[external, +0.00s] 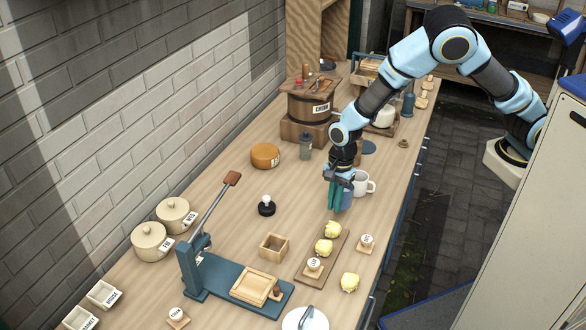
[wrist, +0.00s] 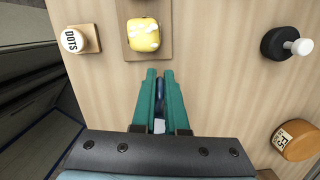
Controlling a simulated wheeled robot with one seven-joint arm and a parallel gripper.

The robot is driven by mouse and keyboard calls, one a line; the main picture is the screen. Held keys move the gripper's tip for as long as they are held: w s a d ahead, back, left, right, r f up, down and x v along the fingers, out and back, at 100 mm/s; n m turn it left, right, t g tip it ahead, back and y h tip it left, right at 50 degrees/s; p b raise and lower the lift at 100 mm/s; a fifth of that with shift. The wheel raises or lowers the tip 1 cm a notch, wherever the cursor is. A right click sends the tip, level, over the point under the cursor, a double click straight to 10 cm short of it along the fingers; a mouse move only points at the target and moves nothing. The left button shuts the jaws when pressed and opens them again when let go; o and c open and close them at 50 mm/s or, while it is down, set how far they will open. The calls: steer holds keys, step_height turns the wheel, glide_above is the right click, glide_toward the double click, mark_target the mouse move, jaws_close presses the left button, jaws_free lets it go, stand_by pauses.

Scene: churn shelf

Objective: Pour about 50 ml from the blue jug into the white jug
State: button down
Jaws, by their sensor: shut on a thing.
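The blue jug (external: 347,201) is at the middle right of the counter in the external view, partly hidden by my gripper (external: 335,208). My gripper's teal fingers point down and are shut on the blue jug. In the wrist view a narrow blue part (wrist: 159,92) shows between the fingers of my gripper (wrist: 158,78); most of the jug is hidden. I cannot tell whether it touches the counter. The white jug (external: 361,185) stands upright just behind and right of the blue jug, with its handle to the right. Its contents are not visible.
The counter's right edge is close to the white jug.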

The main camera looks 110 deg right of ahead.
steer(key=shift+s+d+f+t, duration=0.1)
steer(key=shift+s+d+t, duration=0.1)
steer(key=shift+t, duration=0.1)
steer(key=shift+s+d+r+t+y, duration=0.5)
steer(key=shift+s+r+t+y, duration=0.15)
steer(key=shift+r+t, duration=0.1)
steer(key=shift+s+d+r+t+y, duration=0.45)
steer(key=shift+s+r+t+y, duration=0.1)
steer(key=shift+s+r+t, duration=0.15)
steer(key=shift+b, duration=0.65)
steer(key=shift+s+d+r+t+y+b, duration=0.4)
steer(key=shift+s+r+t+b, duration=0.1)
steer(key=shift+b, duration=0.35)
steer(key=shift+s+d+r, duration=0.1)
steer(key=shift+s+r, duration=0.05)
steer(key=shift+s+d+r+t+y+b, duration=0.25)
steer(key=shift+r+t+y+b, duration=0.2)
steer(key=shift+b, duration=0.35)
steer(key=shift+s+d+r+t+y+b, duration=0.15)
steer(key=shift+s+r+t+y+b, duration=0.25)
steer(key=shift+b, duration=0.4)
steer(key=shift+s+d+r+t, duration=0.1)
steer(key=shift+s+d+t, duration=0.05)
steer(key=shift+d+t, duration=0.15)
steer(key=shift+s+d+r+t+y+b, duration=0.25)
steer(key=shift+s+r+t+y+b, duration=0.25)
steer(key=shift+b, duration=0.4)
steer(key=shift+s+d+r+t+y+b, duration=0.25)
steer(key=shift+r+t+y+b, duration=0.3)
steer(key=shift+t+b, duration=0.3)
